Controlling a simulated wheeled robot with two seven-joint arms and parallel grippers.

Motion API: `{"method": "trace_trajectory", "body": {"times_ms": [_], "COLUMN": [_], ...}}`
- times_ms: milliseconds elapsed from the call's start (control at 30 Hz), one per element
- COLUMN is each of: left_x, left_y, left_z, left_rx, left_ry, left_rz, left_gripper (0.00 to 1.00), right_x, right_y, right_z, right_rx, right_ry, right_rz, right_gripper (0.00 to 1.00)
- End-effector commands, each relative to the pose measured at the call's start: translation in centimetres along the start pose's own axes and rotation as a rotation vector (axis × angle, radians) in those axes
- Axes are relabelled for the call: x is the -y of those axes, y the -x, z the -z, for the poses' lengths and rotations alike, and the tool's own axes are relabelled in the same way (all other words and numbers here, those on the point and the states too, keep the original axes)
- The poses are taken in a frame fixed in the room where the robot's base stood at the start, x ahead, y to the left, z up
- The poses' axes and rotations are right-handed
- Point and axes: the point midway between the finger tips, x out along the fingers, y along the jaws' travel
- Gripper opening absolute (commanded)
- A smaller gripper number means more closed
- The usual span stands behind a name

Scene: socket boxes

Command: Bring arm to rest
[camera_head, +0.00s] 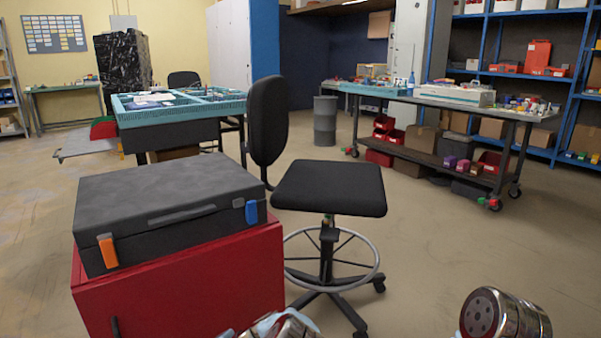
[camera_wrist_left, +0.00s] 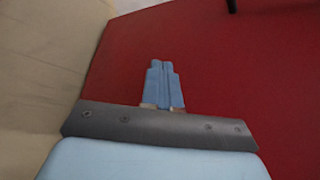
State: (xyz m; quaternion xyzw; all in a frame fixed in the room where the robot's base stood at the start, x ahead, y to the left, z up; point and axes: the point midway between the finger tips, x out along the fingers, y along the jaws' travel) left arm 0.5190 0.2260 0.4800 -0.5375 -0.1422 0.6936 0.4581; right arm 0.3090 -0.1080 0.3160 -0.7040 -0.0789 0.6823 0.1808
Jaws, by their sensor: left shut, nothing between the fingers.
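My left gripper (camera_wrist_left: 163,84) shows in the left wrist view with its two blue fingers together and nothing between them. It is in front of a red surface (camera_wrist_left: 240,75), apparently the side of the red cabinet; I cannot tell how far away it is. In the head view, shiny parts of my left arm show at the bottom edge, and its fingertips cannot be made out. A metal link of my right arm shows at the bottom right; my right gripper is out of view. A closed black case (camera_head: 165,200) with one orange and one blue latch lies on the red cabinet (camera_head: 200,290).
A black stool (camera_head: 328,188) with a wheeled base stands just right of the cabinet. A blue-topped table (camera_head: 180,110) is behind it. A wheeled workbench (camera_head: 420,155) and blue shelves (camera_head: 545,80) stand at the back right. Floor at the right front is clear.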

Motion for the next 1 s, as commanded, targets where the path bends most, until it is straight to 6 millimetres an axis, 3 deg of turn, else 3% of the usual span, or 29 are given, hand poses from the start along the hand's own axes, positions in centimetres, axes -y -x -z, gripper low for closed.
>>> {"method": "trace_trajectory", "body": {"times_ms": [33,100,167,200,300,400,500,633,1000], "left_x": [-3.2,-8.3,-13.0,-16.3,-23.7,-27.3,-28.1,-27.9,-27.8], "left_y": [-3.3,-6.8,-8.8,-9.5,-8.5,-5.6,-3.0,-1.2,-0.7], "left_z": [-0.7,-1.8,-3.0,-4.0,-6.3,-7.6,-8.3,-8.6,-8.6], "left_rx": [0.004,-0.013,-0.036,-0.055,-0.117,-0.182,-0.233,-0.274,-0.288], "left_ry": [-0.016,-0.023,-0.007,0.019,0.145,0.304,0.447,0.557,0.585], "left_rz": [-0.118,-0.288,-0.449,-0.565,-0.861,-1.067,-1.186,-1.252,-1.265], "left_gripper": [0.0,0.0,0.0,0.0,0.0,0.0,0.0,0.0,0.0], "right_x": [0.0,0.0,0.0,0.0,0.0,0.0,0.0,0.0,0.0], "right_y": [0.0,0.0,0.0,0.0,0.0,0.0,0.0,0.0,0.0], "right_z": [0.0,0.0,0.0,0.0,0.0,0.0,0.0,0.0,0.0], "right_rx": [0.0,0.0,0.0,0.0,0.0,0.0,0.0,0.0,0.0], "right_ry": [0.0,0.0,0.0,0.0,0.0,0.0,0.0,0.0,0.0], "right_rz": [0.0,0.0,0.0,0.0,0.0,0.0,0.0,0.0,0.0], "right_gripper": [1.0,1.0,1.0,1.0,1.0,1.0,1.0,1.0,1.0]}}
